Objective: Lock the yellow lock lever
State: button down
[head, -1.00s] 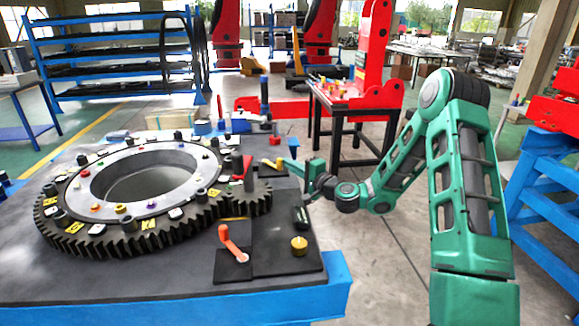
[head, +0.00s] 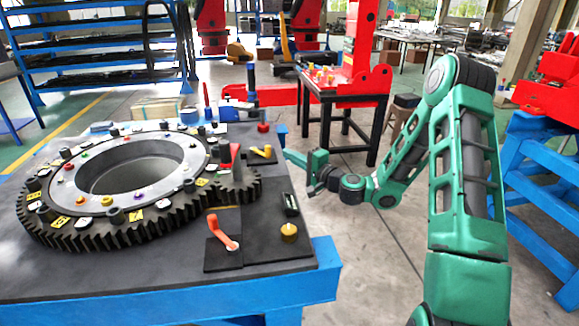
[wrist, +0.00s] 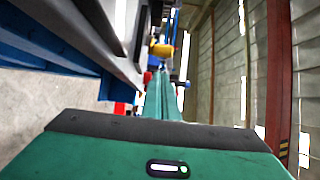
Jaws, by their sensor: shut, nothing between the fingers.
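The yellow lock lever (head: 262,151) sits on a dark plate at the right edge of the table, beside the large gear. My gripper (head: 290,156) is shut and empty, just off the table's right edge. Its green tip points toward the lever, with a small gap to the right of it. In the wrist view my shut green fingers (wrist: 160,100) reach forward, and a yellow part (wrist: 161,50) shows beyond them; I cannot tell if it is the lever.
An orange lever (head: 222,233) and a yellow knob (head: 289,232) are at the table's front right corner. A red knob (head: 263,127) stands behind the yellow lever. The big gear ring (head: 75,232) fills the table's left. Open floor lies right of the table.

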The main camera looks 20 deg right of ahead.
jog(key=shift+s+a, duration=0.35)
jog(key=shift+s, duration=0.6)
jog(key=shift+s+a, duration=0.3)
jog(key=shift+s, duration=0.6)
jog(key=shift+s+a, duration=0.35)
jog(key=shift+s, duration=0.6)
jog(key=d+f+n+g, duration=0.2)
jog(key=d+n, duration=0.1)
jog(key=d, duration=0.2)
jog(key=s+d+f+n+g+h, duration=0.1)
jog(key=s+d+n+g+h, duration=0.2)
jog(key=s, duration=0.5)
jog(key=s+f+n+g+h, duration=0.1)
jog(key=s+n+g, duration=0.3)
jog(key=s+g, duration=0.25)
jog(key=s+d+r+m+g+h, duration=0.1)
jog(key=s+d+r, duration=0.1)
jog(key=s, duration=0.8)
jog(key=s+d+r+m+g+h, duration=0.1)
jog(key=s+d+r+g, duration=0.1)
jog(key=s, duration=0.8)
jog(key=s+d+r+m+g+h, duration=0.1)
jog(key=s+d+r+g, duration=0.1)
jog(key=s, duration=0.8)
notch_tip(320, 180, up, 2)
jog(key=shift+d+r, duration=0.25)
jog(key=shift+d, duration=0.55)
